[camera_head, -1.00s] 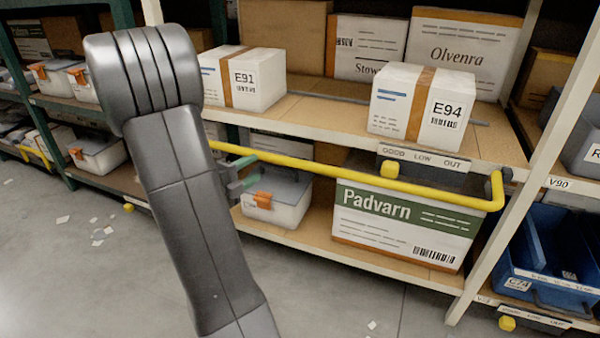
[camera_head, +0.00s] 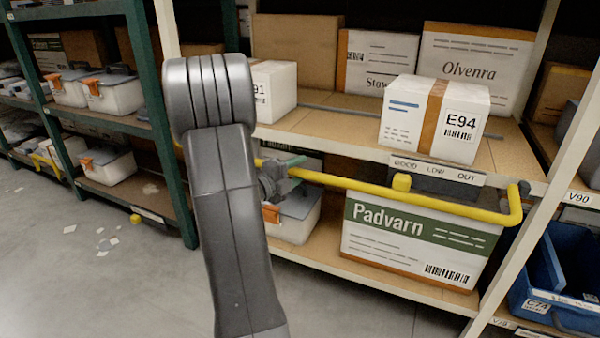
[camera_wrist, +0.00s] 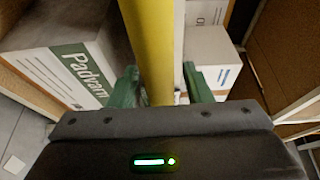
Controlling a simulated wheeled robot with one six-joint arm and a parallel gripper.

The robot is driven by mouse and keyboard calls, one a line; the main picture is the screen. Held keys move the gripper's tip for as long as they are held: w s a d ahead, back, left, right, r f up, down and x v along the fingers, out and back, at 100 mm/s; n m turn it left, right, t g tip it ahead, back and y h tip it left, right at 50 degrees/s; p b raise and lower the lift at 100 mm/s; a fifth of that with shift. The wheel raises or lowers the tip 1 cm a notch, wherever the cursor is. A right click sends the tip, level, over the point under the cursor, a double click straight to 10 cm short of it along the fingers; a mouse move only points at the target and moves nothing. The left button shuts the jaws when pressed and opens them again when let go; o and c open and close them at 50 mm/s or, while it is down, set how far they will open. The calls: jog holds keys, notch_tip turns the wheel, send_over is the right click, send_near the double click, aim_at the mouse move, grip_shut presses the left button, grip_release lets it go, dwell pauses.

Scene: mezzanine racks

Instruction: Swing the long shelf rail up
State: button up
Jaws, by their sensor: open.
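The long yellow shelf rail (camera_head: 440,200) hangs low in front of the rack bay, just below the middle shelf edge and across the top of the Padvarn box. Its right end bends back to a dark pivot on the white upright. My gripper (camera_head: 285,170) is at the left part of the rail, partly hidden by my forearm. In the wrist view, the rail (camera_wrist: 151,35) runs between the two green fingers of my gripper (camera_wrist: 160,75). The fingers stand apart on either side of it, with a gap at the right finger. I cannot tell whether the left finger touches.
The E94 box (camera_head: 433,118) stands near the middle shelf's front edge, above the rail. The Padvarn box (camera_head: 405,240) and a grey bin (camera_head: 297,217) sit below. A GOOD LOW OUT label (camera_head: 437,171) is behind the rail. Open floor (camera_head: 110,285) lies left.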

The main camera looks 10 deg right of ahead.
jog(key=shift+w+d, duration=0.3)
jog(key=shift+d, duration=0.15)
grip_shut()
jog(key=shift+r, duration=0.1)
